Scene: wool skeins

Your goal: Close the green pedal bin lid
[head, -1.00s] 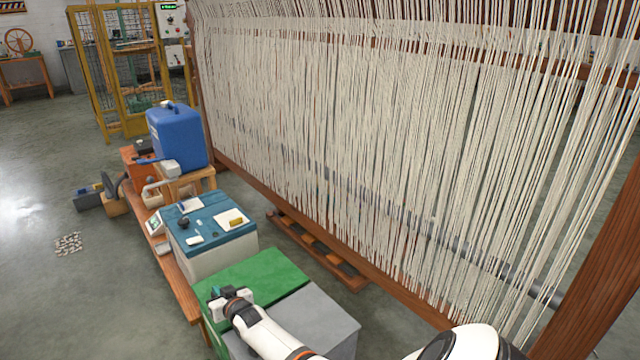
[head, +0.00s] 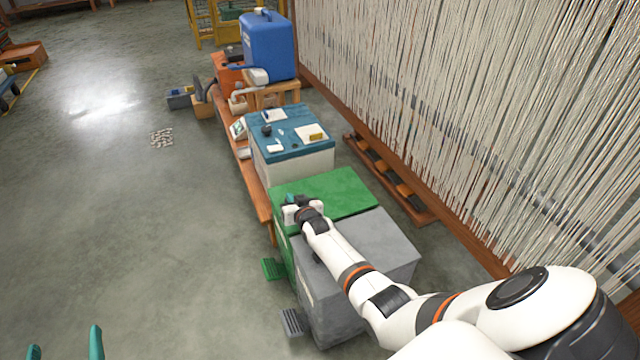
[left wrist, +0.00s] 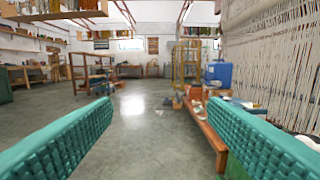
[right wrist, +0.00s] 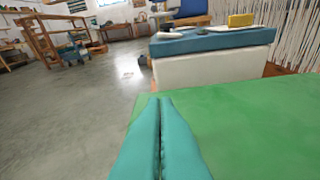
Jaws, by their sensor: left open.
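The green pedal bin's lid (head: 345,190) lies flat and looks down on its bin body (head: 286,250), about level with the grey bin beside it. The lid also fills the lower right of the right wrist view (right wrist: 240,125). My right gripper (head: 290,199) is at the lid's left edge. In the right wrist view its teal fingers (right wrist: 159,100) are together with nothing between them, just over the lid's edge; I cannot tell whether they touch it. My left gripper (head: 66,341) is open and empty at the lower left, well away from the bin, and shows wide apart in the left wrist view (left wrist: 160,108).
A grey bin (head: 370,250) stands against the green one, under my right arm. A green pedal (head: 273,268) and a grey pedal (head: 292,321) stick out over the floor. A blue-topped box (head: 290,150) is behind. The loom (head: 470,120) blocks the right; floor at left is clear.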

